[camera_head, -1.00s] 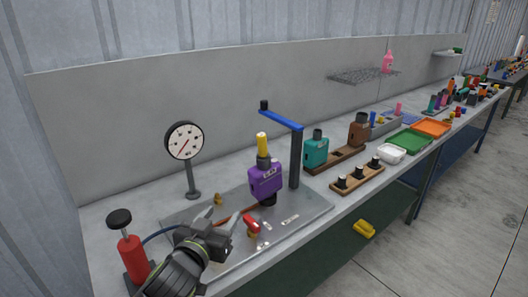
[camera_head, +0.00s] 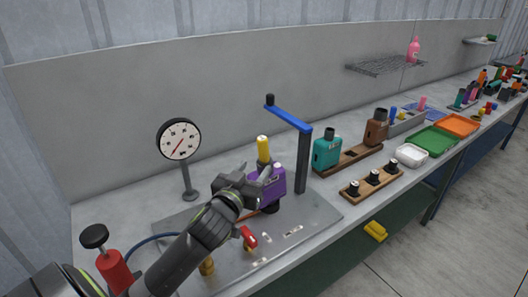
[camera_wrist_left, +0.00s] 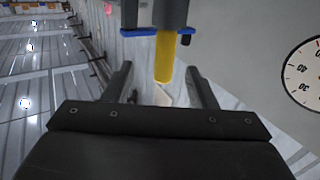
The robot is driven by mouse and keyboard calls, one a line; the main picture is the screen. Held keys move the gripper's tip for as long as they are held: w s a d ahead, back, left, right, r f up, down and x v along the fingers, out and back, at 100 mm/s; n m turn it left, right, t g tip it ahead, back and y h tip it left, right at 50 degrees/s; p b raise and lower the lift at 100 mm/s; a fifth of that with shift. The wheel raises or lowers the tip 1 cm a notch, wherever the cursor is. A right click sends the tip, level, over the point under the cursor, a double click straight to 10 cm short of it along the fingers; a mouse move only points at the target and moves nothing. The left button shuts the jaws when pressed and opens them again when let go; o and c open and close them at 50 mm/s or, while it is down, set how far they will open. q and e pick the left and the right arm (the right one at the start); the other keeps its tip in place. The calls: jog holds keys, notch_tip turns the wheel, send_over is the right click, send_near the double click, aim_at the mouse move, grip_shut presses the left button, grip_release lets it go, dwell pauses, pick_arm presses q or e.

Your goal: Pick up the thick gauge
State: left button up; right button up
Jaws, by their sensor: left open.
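A yellow cylinder (camera_head: 263,148) stands upright on top of a purple muffler (camera_head: 277,181); it may be the thick gauge, but I cannot tell for sure. My left gripper (camera_head: 257,172) is open and empty, just left of the muffler's upper part and hides some of it. In the left wrist view the yellow cylinder (camera_wrist_left: 165,55) shows beyond the gap between the open fingers (camera_wrist_left: 160,82), apart from them. A round dial gauge (camera_head: 179,139) stands on a post to the left; its face is cut off in the left wrist view (camera_wrist_left: 305,75). My right gripper is out of view.
The muffler stands on a grey metal plate (camera_head: 310,222) beside a post with a blue arm (camera_head: 288,117). A red hand pump (camera_head: 114,270) stands at the front left. A wooden rack (camera_head: 352,191) and teal muffler (camera_head: 327,152) are to the right.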

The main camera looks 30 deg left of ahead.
aim_at(262, 157)
pick_arm(q)
jog(key=w, duration=0.2)
jog(key=w+a, duration=0.1)
jog(key=w, duration=0.1)
jog(key=shift+w+f+p, duration=0.1)
jog(key=shift+w+p, duration=0.3)
jog(key=shift+w, duration=0.45)
jog(key=shift+w+a+f+p, duration=0.1)
jog(key=shift+w+a+p, duration=0.2)
jog(key=shift+w, duration=0.4)
jog(key=shift+w+a+f+p, duration=0.1)
jog(key=shift+w+a+p, duration=0.2)
jog(key=shift+w, duration=0.45)
jog(key=shift+w+a+f+p, duration=0.1)
jog(key=shift+w+a+p, duration=0.2)
jog(key=shift+w, duration=0.8)
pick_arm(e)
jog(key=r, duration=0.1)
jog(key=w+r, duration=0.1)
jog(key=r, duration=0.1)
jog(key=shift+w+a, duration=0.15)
pick_arm(q)
jog(key=shift+c, duration=0.4)
jog(key=c, duration=0.9)
grip_shut()
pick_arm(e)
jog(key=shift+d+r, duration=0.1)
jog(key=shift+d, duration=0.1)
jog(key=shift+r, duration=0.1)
